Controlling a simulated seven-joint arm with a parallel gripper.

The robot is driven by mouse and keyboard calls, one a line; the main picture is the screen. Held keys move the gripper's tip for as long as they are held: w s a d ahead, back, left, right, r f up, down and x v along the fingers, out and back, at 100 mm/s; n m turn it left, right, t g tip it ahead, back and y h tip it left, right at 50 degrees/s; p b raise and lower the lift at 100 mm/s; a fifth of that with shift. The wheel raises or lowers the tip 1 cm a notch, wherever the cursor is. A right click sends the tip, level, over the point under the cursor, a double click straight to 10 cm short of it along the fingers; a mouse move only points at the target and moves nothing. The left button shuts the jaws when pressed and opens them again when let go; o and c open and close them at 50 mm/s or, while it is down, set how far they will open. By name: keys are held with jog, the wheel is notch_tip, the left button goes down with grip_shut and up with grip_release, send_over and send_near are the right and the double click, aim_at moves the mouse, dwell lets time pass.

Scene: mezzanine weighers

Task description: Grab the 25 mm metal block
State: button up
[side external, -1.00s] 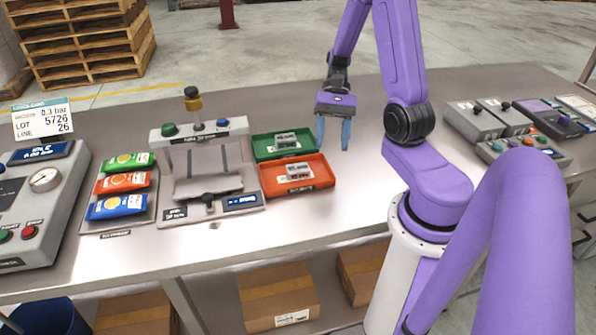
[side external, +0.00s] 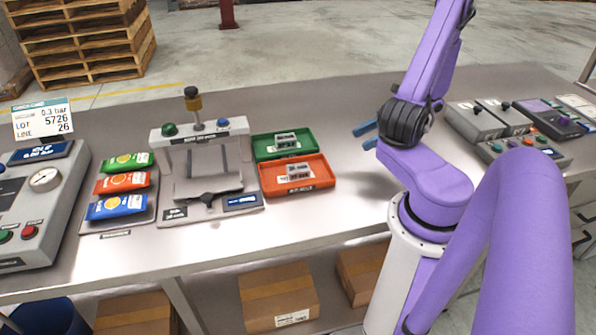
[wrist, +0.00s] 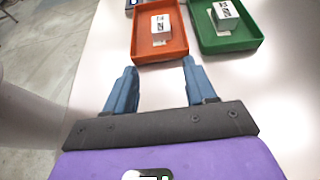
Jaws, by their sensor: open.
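A small pale metal block (side external: 294,173) with dark print sits in the orange tray (side external: 319,180); it also shows in the wrist view (wrist: 160,23). A similar block (side external: 286,140) sits in the green tray (side external: 264,147) behind it, and in the wrist view (wrist: 226,12) it looks slightly larger. The print is too small to tell which is 25 mm. My gripper (side external: 366,134) is to the right of both trays, partly hidden behind my arm. In the wrist view my gripper (wrist: 158,66) is open and empty, with its fingers pointing towards the orange tray.
A clamp-like fixture (side external: 208,175) stands left of the trays. Further left are several coloured packets (side external: 122,182) and a gauge panel (side external: 40,200). Grey control boxes (side external: 475,122) stand at the right. The bench between the trays and my arm is clear.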

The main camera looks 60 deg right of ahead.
aim_at(311, 173)
jog(key=shift+s+d+f, duration=0.1)
jog(key=shift+a+f, duration=0.1)
jog(key=shift+a, duration=0.1)
jog(key=x, duration=1.7)
jog(key=shift+d, duration=0.15)
jog(key=c, duration=0.9)
